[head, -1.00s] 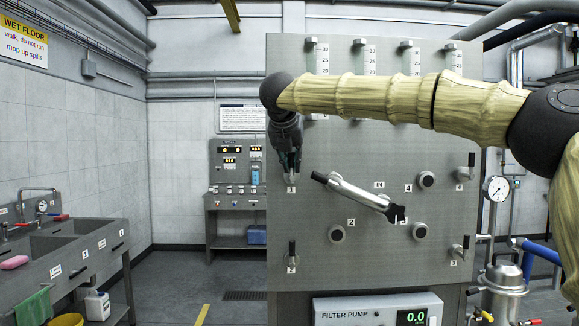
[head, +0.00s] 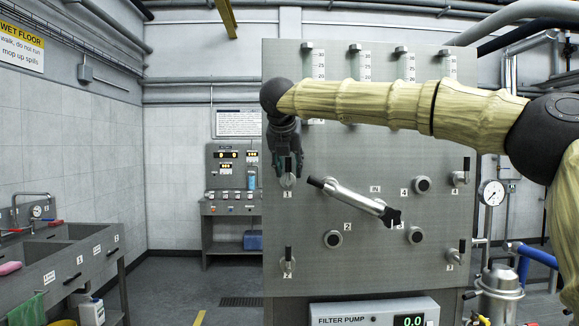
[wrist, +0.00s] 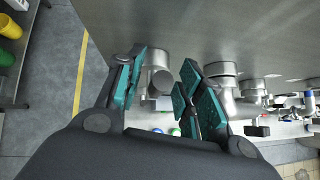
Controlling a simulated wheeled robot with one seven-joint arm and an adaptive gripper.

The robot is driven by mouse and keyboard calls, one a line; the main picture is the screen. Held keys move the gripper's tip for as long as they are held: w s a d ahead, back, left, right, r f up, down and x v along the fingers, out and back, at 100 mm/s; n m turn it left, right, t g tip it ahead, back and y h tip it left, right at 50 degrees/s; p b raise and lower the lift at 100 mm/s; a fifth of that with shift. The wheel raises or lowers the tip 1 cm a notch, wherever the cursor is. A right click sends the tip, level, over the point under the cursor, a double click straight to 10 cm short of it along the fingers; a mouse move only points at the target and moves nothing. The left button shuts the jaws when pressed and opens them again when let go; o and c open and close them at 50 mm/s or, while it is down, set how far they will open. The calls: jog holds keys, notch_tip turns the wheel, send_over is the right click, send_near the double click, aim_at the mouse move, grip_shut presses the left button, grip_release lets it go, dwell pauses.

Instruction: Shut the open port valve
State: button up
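A steel panel (head: 385,265) carries several valves with black lever handles. The upper-left valve (head: 288,181), labelled 1, is right at my gripper (head: 287,169), which points down over it. The wrist view shows my gripper (wrist: 162,92) open, with a steel cylinder (wrist: 158,62) between its teal-padded fingers; I cannot tell if they touch it. The fingers partly hide this valve's handle. The lower-left valve (head: 287,265), lower-right valve (head: 456,255) and upper-right valve (head: 461,178) show their black handles pointing up. I cannot tell which valve is open.
A steel swing arm (head: 352,197) with a dark grip slants across the panel's middle, right of my gripper. Round ports (head: 333,239) sit beside it. A filter pump (head: 375,313) is below. Sinks (head: 75,250) stand at left. Open floor (head: 180,285) lies between.

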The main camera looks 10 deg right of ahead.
jog(key=v, duration=1.2)
dwell(0.3)
